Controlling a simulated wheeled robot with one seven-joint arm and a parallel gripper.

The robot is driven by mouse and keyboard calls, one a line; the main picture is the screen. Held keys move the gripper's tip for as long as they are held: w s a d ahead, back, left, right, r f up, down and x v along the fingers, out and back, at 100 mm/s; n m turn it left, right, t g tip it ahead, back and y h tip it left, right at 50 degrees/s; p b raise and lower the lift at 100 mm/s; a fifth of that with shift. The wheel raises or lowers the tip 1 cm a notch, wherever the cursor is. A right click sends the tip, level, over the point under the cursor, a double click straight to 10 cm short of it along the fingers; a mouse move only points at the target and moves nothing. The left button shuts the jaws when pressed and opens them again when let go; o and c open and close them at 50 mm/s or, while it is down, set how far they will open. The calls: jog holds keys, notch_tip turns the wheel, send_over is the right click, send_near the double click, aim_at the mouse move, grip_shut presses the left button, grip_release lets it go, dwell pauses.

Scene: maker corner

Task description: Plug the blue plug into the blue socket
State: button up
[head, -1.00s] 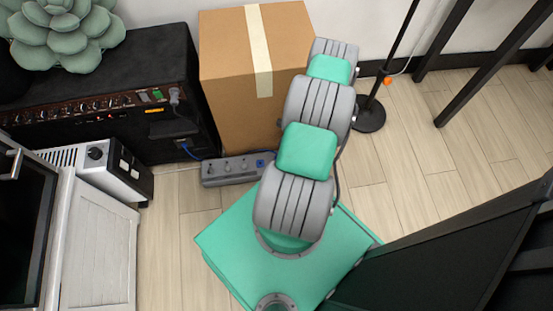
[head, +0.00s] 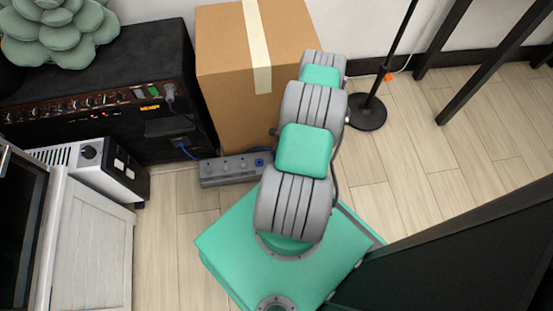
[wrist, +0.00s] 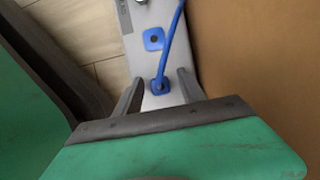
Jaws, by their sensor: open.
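The grey power strip (head: 224,172) lies on the floor in front of the cardboard box, with a blue socket (head: 260,162) near its right end. In the wrist view, the blue socket (wrist: 153,39) shows as a blue square with a dark centre on the strip (wrist: 131,18). A blue plug (wrist: 160,86) with a blue cable (wrist: 172,37) is nearer to me, over the strip's face. I cannot tell whether it touches the strip. My gripper (wrist: 158,90) is open, one finger on each side of the plug. The head view hides my gripper behind my arm.
The cardboard box (head: 228,100) stands close behind the strip and fills the wrist view's right side. A black amplifier (head: 105,110) and a white appliance (head: 110,172) stand at left. A black stand base (head: 367,114) is right of my arm. Floor (head: 410,190) is clear at right.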

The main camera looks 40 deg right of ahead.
jog(key=shift+c, duration=0.4)
grip_shut()
